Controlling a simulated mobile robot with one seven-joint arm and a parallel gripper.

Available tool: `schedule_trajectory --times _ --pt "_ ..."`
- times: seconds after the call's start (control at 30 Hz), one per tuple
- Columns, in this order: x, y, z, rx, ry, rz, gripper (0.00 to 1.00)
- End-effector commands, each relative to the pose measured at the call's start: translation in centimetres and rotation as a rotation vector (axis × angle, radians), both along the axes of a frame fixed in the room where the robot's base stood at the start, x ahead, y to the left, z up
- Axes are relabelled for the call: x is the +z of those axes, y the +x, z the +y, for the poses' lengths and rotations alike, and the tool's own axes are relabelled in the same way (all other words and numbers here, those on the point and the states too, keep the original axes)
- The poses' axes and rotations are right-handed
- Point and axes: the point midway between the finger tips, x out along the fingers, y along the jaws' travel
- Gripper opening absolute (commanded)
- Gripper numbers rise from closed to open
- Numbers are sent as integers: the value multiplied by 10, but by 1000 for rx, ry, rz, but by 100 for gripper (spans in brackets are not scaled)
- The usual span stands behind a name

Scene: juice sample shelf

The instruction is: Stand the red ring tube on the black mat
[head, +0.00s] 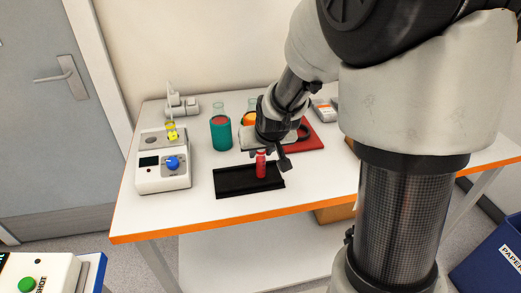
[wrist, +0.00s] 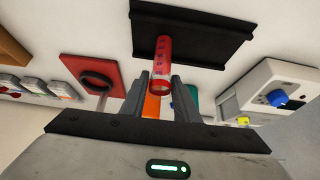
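The red ring tube (head: 261,165) appears upright over the middle of the black mat (head: 228,183) in the head view. Its lower end looks to be at the mat surface, though I cannot be sure they touch. In the wrist view the tube (wrist: 164,58) shows red with a pale near end, and its far end overlaps the mat (wrist: 215,28). My gripper (head: 272,160) is at the tube's upper part. In the wrist view my gripper (wrist: 162,78) has a finger on either side of the tube's near end. The fingers look spread, with one clearly apart from the tube.
A white device with a blue knob (head: 160,178) stands left of the mat. A teal-wrapped flask (head: 220,133) stands behind it, and an orange-filled flask (head: 250,118) is partly hidden by my arm. A red mat (head: 312,139) lies to the right. The table front is clear.

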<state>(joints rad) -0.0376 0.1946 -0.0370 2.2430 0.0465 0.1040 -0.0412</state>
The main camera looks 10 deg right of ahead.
Motion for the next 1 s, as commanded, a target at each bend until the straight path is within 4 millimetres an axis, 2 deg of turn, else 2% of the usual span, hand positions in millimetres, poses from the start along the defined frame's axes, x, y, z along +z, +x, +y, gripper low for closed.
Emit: schedule_trajectory --times 0.07,0.33,0.47,0.8,1.0 --pt "0 0 0 0 0 0 41" --pt "1 0 0 0 0 0 41" --pt "8 -3 0 1 -1 -2 41" --pt "66 -41 0 1 1 -5 41" --pt "92 -60 0 1 1 -4 41"
